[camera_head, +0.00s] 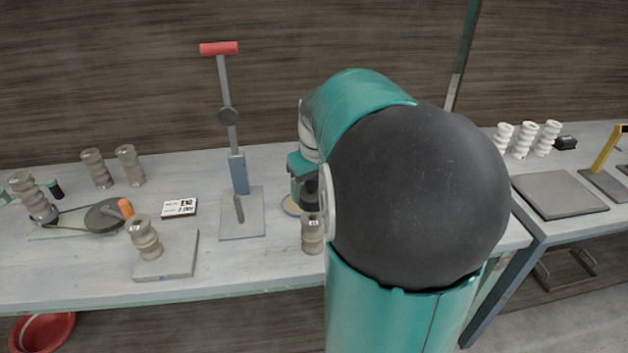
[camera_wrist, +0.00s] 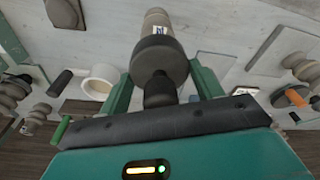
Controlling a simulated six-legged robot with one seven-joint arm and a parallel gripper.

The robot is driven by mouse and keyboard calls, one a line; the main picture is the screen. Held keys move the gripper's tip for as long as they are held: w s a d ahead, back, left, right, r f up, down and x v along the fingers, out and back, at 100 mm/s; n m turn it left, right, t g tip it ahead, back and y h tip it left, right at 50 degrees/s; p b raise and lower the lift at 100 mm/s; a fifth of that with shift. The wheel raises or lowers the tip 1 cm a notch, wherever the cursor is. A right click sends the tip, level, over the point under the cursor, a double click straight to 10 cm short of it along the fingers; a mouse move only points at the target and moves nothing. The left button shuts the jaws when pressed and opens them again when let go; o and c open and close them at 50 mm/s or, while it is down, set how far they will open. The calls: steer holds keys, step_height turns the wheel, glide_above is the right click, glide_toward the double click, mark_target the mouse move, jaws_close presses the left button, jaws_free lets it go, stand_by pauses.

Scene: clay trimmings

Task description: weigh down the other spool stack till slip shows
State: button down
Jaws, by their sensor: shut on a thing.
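My gripper (camera_wrist: 161,82) is shut on a dark round weight (camera_wrist: 160,58) with a narrower knob; the weight also shows in the head view (camera_head: 311,194). A tan-grey spool stack (camera_head: 312,235) with a small label stands upright on the bench, in line with the weight; it also shows in the wrist view (camera_wrist: 157,22). I cannot tell whether the weight touches its top. Another labelled spool stack (camera_head: 145,239) stands on a grey slab (camera_head: 178,264) at the left, slightly tilted. My arm hides part of the bench right of the weight.
A lever press (camera_head: 239,175) with a red handle (camera_head: 219,48) stands left of my gripper. A card (camera_head: 180,208) lies on the bench. White spools (camera_head: 527,139) stand on the right table.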

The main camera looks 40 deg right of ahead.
steer(key=shift+f, duration=1.8)
steer(key=shift+f, duration=0.65)
steer(key=shift+c, duration=1.1)
jaws_free()
step_height(320, 180, up, 14)
steer(key=s, duration=0.2)
steer(key=shift+a+f, duration=0.15)
steer(key=shift+a, duration=0.05)
